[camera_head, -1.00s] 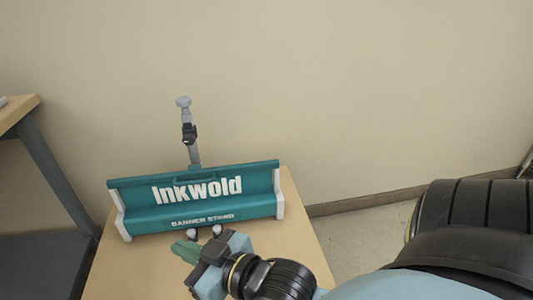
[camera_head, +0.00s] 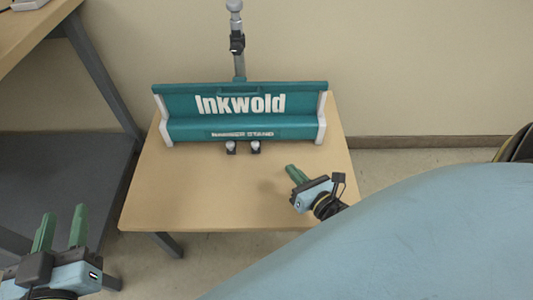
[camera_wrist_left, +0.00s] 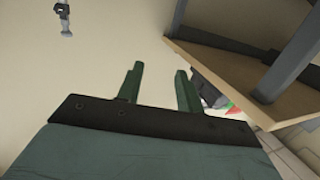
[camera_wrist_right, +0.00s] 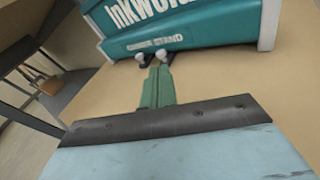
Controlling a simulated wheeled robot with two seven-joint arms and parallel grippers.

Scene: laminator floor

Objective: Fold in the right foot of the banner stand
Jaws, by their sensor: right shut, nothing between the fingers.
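The teal banner stand (camera_head: 190,103) with white end caps stands on a small wooden table. Its grey pole (camera_head: 239,62) rises behind it. Two small dark feet with pale round knobs show close together at the front middle, the left foot (camera_head: 230,148) and the right foot (camera_head: 255,147). They also show in the right wrist view (camera_wrist_right: 141,57). My right gripper (camera_head: 292,172) is shut and empty, in front of the stand and right of the feet, apart from them. My left gripper (camera_head: 62,226) is open and empty, off the table at the lower left.
The small table (camera_head: 200,190) is clear in front of the stand. A larger workbench (camera_head: 30,40) with grey legs and a dark lower shelf (camera_head: 55,185) stands at the left. The wall is close behind the stand.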

